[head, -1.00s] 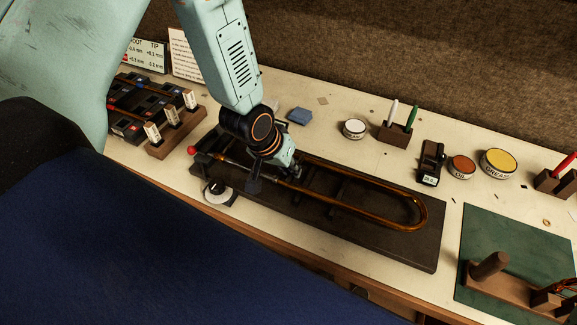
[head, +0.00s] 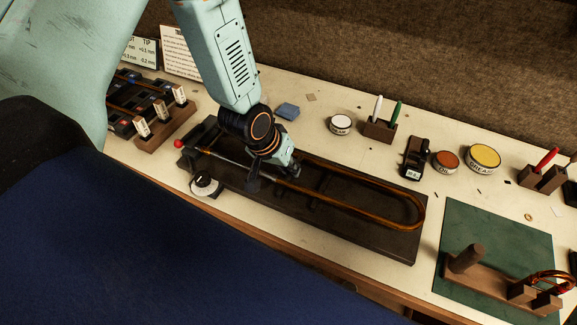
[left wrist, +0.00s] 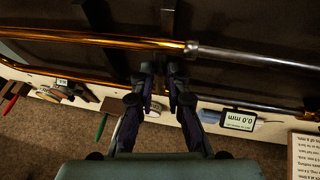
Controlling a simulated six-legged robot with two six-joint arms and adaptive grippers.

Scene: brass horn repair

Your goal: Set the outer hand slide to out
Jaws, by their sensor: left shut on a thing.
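The outer hand slide (head: 422,208) is a long brass U lying along a dark wooden board (head: 395,245), its bend at the right. In the left wrist view its brass tube (left wrist: 100,39) meets a silver inner tube (left wrist: 250,57), which is bare on the other side. The silver tube (head: 228,160) also shows left of my gripper in the head view. My left gripper (head: 292,172) is over the slide's left part and shut on it; in the left wrist view its fingertips (left wrist: 162,72) are close together beside the tube. The exact grip spot is partly hidden. My right gripper is not in view.
A red knob (head: 179,143) is at the board's left end, with a round black-and-white dial (head: 205,184) in front. Behind stand a white tin (head: 340,124), a pen block (head: 380,131) and a small black device (head: 415,158). A green mat (head: 475,225) lies at right.

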